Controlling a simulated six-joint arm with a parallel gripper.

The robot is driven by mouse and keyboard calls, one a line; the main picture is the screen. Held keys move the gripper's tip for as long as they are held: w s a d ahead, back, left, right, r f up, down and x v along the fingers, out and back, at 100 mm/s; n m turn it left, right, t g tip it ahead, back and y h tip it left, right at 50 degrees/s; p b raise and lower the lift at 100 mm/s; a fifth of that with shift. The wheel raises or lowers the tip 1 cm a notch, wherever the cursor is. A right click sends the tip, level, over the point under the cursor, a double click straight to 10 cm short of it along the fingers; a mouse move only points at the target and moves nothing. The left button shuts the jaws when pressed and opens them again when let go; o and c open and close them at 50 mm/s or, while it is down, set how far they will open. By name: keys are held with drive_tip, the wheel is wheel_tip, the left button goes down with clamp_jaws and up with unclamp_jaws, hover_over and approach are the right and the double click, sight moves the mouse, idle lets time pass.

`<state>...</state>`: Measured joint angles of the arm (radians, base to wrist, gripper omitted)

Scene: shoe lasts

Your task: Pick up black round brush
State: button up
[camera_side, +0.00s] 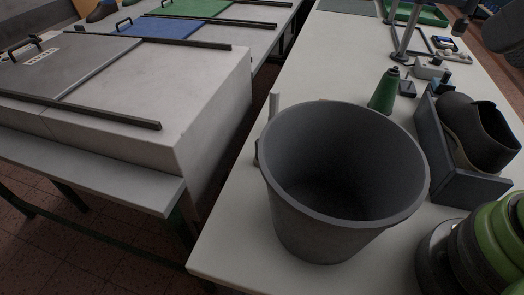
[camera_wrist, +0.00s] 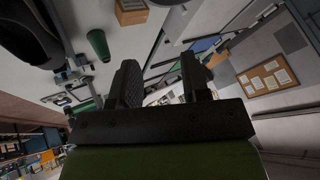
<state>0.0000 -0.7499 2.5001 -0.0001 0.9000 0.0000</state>
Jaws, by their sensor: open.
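I cannot make out a black round brush for certain in either view. In the wrist view my gripper (camera_wrist: 163,80) shows two dark fingers, apart, with nothing between them. The fingertips point out over the room, and nothing touches them. A brown block with a dark top (camera_wrist: 132,12) lies beyond the fingers at the top of the wrist view; I cannot tell what it is. In the side view the fingers do not show.
A grey bucket (camera_side: 290,215) stands on the white table (camera_side: 225,250). Behind it is a green bottle (camera_side: 384,92). To its right are a dark grey stand (camera_side: 432,150) and a dark shoe (camera_side: 470,125). Small devices (camera_side: 432,68) lie farther back. Another bench (camera_side: 150,80) is left.

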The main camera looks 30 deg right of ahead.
drive_tip(key=shift+o, duration=0.4)
drive_tip(key=shift+o, duration=1.1)
